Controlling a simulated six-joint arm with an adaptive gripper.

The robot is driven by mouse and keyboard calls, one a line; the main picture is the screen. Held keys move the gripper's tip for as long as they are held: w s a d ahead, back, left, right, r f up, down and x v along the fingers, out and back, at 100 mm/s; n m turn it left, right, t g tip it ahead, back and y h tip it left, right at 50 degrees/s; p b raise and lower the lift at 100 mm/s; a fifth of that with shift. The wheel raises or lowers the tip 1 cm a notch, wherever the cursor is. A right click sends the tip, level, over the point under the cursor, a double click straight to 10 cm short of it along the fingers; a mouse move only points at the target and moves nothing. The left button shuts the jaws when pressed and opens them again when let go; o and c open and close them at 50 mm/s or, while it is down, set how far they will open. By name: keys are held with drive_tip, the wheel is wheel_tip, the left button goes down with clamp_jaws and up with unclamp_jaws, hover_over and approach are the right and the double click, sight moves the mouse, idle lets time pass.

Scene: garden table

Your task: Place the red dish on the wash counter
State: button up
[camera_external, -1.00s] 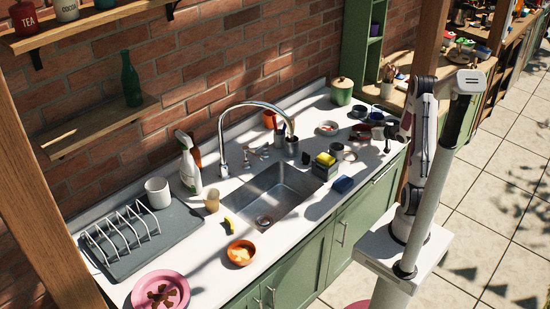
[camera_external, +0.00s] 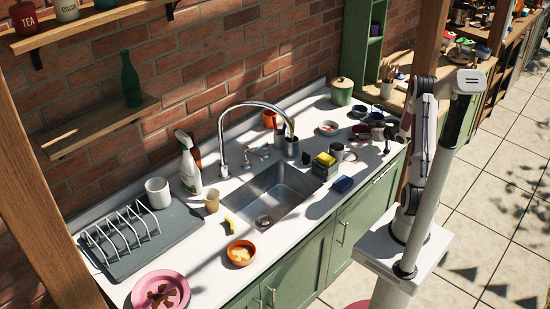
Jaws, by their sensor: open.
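A dark red dish (camera_external: 360,132) appears to lie at the right end of the white wash counter (camera_external: 313,202), close to my gripper; it is small and partly shaded. My gripper (camera_external: 387,146) is open and points down over that right end, just right of the dish. The fingers are small in this view, and I cannot tell whether they touch anything. The metal sink (camera_external: 285,190) is set in the middle of the counter.
Dark bowls (camera_external: 387,118) stand behind the gripper. An orange bowl (camera_external: 241,260), a pink plate (camera_external: 180,284) and a drying rack (camera_external: 120,235) occupy the left.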

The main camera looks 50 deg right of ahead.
drive_tip(key=shift+r, duration=0.15)
drive_tip(key=shift+v, duration=6)
drive_tip(key=shift+w+a+r+g+h, duration=0.2)
drive_tip(key=shift+w+r+g+h, duration=0.1)
drive_tip(key=shift+w+r, duration=0.2)
drive_tip(key=a+r+g+h, duration=0.3)
drive_tip(key=a+r, duration=0.8)
drive_tip(key=s+a+n+g+y, duration=0.1)
drive_tip(key=s+a+y, duration=0.2)
drive_tip(key=s+a, duration=0.5)
drive_tip(key=s+a+n+g+y, duration=0.1)
drive_tip(key=s+a, duration=0.7)
drive_tip(key=a, duration=0.8)
drive_tip(key=shift+r+g+y, duration=0.4)
drive_tip(key=shift+g+y, duration=0.3)
drive_tip(key=shift+y, duration=0.2)
